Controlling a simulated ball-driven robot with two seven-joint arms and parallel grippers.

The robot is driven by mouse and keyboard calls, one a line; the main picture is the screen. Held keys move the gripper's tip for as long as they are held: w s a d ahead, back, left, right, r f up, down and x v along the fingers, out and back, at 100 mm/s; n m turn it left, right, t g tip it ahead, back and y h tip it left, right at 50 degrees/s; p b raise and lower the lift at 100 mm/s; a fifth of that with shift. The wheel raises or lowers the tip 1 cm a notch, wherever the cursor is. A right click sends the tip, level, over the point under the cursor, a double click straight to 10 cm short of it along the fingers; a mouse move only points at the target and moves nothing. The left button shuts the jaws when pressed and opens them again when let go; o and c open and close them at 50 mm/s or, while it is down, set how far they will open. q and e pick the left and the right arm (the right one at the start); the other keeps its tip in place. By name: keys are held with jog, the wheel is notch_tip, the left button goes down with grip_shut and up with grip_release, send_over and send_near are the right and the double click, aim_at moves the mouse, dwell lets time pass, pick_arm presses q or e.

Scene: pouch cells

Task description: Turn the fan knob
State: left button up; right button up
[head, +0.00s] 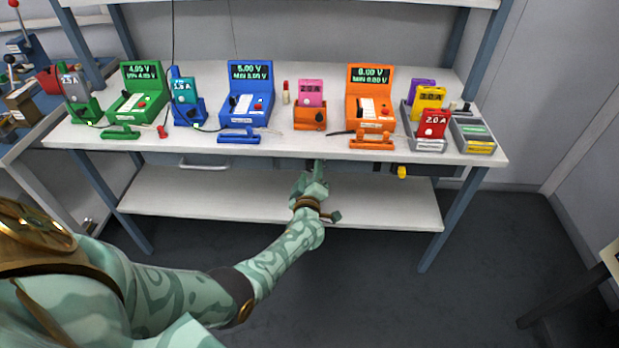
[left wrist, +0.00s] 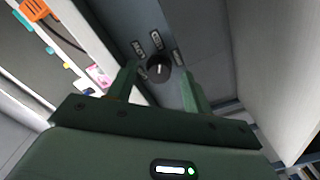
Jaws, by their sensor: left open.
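The left wrist view shows a dark round knob (left wrist: 158,72) with a light pointer mark, on a grey panel with several small labels around it. I take it to be the fan knob. My left gripper (left wrist: 159,80) is open, with one green finger to each side of the knob in that view. I cannot tell whether either finger touches it. In the head view my left gripper (head: 316,172) is at the bench's front edge, below the pink unit, and the knob is not distinguishable there. My right gripper is not in view.
The white bench top (head: 215,150) carries green, blue and orange testers and several pouch-cell holders. A yellow knob (head: 402,171) is under the front edge to the right of my gripper. A lower white shelf (head: 235,195) is mostly bare.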

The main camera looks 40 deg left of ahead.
pick_arm(q)
jog(key=p+v, duration=0.6)
jog(key=v, duration=1)
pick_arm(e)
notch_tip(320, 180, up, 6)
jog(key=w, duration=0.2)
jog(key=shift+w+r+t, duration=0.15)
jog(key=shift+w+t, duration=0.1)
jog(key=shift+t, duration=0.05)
pick_arm(q)
jog(key=shift+d+f, duration=0.1)
jog(key=shift+d, duration=0.1)
